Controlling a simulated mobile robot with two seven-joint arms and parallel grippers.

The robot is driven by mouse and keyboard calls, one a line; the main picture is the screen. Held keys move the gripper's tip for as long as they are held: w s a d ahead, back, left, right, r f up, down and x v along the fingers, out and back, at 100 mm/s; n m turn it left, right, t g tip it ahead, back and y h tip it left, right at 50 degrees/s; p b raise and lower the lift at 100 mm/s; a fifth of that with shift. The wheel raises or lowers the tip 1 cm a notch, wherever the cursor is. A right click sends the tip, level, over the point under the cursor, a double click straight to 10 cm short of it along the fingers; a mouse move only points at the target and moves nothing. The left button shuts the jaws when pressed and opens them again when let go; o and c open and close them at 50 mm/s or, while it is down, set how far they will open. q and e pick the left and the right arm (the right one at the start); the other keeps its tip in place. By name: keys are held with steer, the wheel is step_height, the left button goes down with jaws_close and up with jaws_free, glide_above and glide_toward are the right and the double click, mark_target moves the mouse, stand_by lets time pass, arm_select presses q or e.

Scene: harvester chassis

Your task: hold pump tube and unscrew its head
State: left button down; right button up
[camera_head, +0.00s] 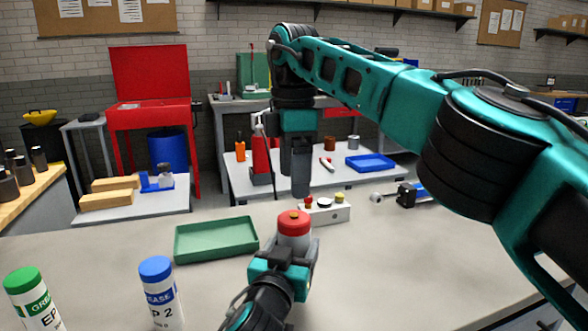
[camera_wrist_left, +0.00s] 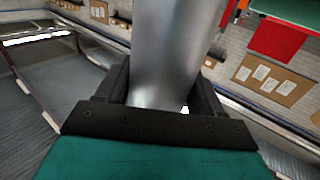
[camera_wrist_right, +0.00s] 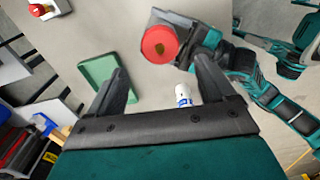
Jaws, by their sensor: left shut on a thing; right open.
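The pump tube (camera_wrist_left: 170,60) is a grey metal cylinder between the fingers of my left gripper (camera_wrist_left: 165,85), which is shut on it. The red head also shows from above in the right wrist view (camera_wrist_right: 160,45). My right gripper (camera_head: 298,170) hangs pointing down, above and behind the red head in the head view. In the right wrist view, my right gripper (camera_wrist_right: 160,80) is open with nothing between its fingers. The lower tube is hidden in the head view.
A green tray (camera_head: 216,239) lies left of the pump. A white block with knobs (camera_head: 326,212) sits just behind it. A blue-capped grease tube (camera_head: 160,290) and a green-capped one (camera_head: 35,300) stand at front left. The table's right side is mostly clear.

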mark_target(294, 214)
steer(key=m, duration=0.3)
steer(key=shift+f, duration=0.1)
steer(key=shift+m, duration=0.3)
steer(key=shift+f, duration=3.9)
